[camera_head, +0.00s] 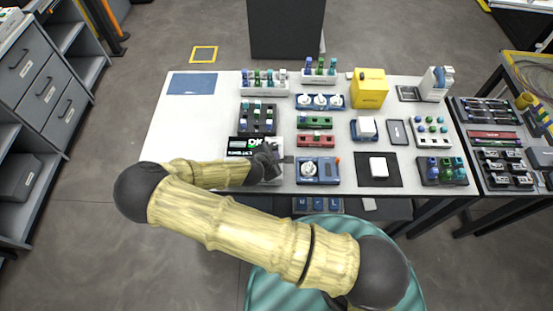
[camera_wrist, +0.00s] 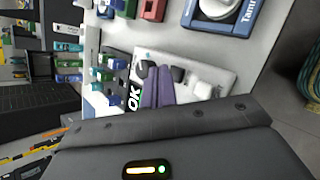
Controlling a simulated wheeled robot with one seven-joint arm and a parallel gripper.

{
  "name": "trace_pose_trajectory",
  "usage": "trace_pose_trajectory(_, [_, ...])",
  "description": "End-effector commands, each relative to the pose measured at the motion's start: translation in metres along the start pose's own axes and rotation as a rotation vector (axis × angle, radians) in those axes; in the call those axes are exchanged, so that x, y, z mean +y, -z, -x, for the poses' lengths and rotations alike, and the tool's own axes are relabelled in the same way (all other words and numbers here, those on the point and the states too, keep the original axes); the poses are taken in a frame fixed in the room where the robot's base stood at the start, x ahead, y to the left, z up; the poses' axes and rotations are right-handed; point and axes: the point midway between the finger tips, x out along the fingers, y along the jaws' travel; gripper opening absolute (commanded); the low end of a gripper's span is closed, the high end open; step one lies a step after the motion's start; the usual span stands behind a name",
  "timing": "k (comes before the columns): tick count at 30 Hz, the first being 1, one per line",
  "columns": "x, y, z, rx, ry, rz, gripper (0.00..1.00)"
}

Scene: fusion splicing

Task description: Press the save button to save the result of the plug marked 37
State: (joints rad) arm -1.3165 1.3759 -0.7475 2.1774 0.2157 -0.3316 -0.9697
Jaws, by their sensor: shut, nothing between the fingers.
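A tester with a black display reading "OK" (camera_wrist: 132,98) stands at the front of the table; the display (camera_head: 241,147) also shows in the head view. Its pale button panel (camera_wrist: 205,72) carries several dark and white keys. I cannot read which key is save. My gripper (camera_wrist: 157,72) is shut and empty, its two purple-grey fingers together over the panel, tips close to the dark keys (camera_wrist: 178,74). I cannot tell whether they touch. In the head view my gripper (camera_head: 270,156) covers part of the tester. No plug marked 37 is readable.
A blue device with a white round part (camera_head: 318,170) stands right of the tester. A dark rack of plugs (camera_head: 258,119) is behind it, with red (camera_head: 316,139) and green (camera_head: 315,122) blocks to the right.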

Motion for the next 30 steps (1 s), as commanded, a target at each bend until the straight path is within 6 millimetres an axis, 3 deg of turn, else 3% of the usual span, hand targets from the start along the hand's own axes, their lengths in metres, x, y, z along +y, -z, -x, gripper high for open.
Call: trace_pose_trajectory(30, [-0.0045,0.0042,-0.0058,0.0,0.0,0.0,0.0])
